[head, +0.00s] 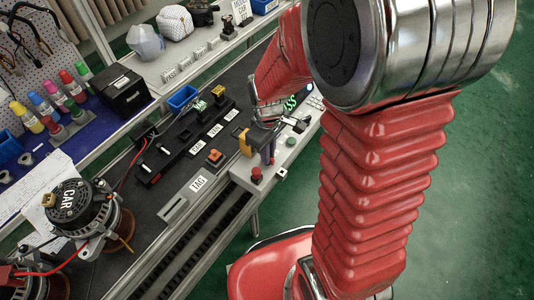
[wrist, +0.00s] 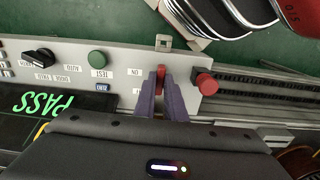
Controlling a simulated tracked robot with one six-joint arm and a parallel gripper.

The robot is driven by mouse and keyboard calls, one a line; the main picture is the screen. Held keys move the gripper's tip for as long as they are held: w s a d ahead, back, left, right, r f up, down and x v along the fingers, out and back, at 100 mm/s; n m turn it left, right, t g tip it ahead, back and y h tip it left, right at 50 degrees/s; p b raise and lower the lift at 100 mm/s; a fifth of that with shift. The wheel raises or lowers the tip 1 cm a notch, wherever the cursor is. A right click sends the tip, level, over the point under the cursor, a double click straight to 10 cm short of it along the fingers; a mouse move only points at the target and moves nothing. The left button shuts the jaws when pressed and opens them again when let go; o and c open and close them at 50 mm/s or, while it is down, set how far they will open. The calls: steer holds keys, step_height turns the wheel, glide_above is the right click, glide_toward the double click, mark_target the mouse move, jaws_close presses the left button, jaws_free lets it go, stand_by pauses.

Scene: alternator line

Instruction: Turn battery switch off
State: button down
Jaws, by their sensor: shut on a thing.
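The battery switch (wrist: 160,70) is a small red lever on the grey control panel (wrist: 120,77), in the wrist view. Labels beside it read ON, with a second label below that I cannot read clearly. My gripper (wrist: 159,92) has its two purple fingers on either side of the lever, shut on it. In the head view my gripper (head: 268,152) is over the panel, and its fingers hide the switch. I cannot tell which position the lever is in.
A red mushroom button (wrist: 205,83) sits just right of the switch; it also shows in the head view (head: 256,175). A green button (wrist: 97,59) and a black rotary knob (wrist: 38,57) lie to the left. A green PASS display (wrist: 42,103) is beside the panel. An alternator (head: 80,208) stands at lower left.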

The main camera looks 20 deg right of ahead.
steer(key=shift+n, duration=0.3)
steer(key=c, duration=1.8)
jaws_free()
step_height(320, 180, up, 14)
steer(key=shift+f, duration=0.15)
